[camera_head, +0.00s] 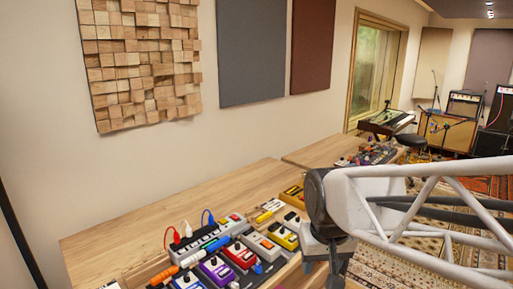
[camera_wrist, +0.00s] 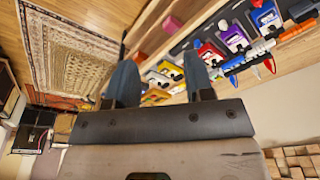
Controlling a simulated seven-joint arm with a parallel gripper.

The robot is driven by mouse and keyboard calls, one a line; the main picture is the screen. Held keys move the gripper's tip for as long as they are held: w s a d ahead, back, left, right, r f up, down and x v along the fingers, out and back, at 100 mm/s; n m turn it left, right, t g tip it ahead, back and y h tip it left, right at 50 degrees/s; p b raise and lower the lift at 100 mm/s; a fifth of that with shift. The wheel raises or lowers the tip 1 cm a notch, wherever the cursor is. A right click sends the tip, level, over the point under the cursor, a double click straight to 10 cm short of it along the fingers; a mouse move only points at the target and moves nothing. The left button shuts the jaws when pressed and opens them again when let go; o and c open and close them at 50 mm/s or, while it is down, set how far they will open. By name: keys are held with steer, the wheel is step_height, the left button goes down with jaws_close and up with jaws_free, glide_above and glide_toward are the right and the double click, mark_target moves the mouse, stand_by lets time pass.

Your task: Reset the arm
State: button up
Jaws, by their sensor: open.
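My gripper (camera_wrist: 160,72) is open in the wrist view, with its two blue-grey fingers apart and nothing held between them. In the head view my white tubular arm reaches in from the right. The gripper hangs at its dark end joint, near the front edge of the wooden desk (camera_head: 120,238), and is only partly visible there. Colourful pedals on the desk, including a red pedal (camera_head: 240,255) and a purple pedal (camera_head: 217,270), lie to the left of the gripper. The purple pedal (camera_wrist: 233,37) also shows beyond the fingers in the wrist view.
A grey power strip (camera_head: 205,245) with red, white and blue plugs lies behind the pedals. The desk's back left is bare. A keyboard (camera_head: 388,121), a stool (camera_head: 412,141) and amplifiers (camera_head: 446,133) stand farther back on the right. A patterned rug (camera_wrist: 75,55) covers the floor.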

steer(key=s+d+m, duration=0.1)
steer(key=s+d, duration=0.4)
steer(key=s, duration=0.4)
steer(key=shift+s+d+f+t, duration=0.15)
steer(key=shift+s+d+t, duration=0.15)
steer(key=shift+s+d, duration=0.05)
stand_by(1.4)
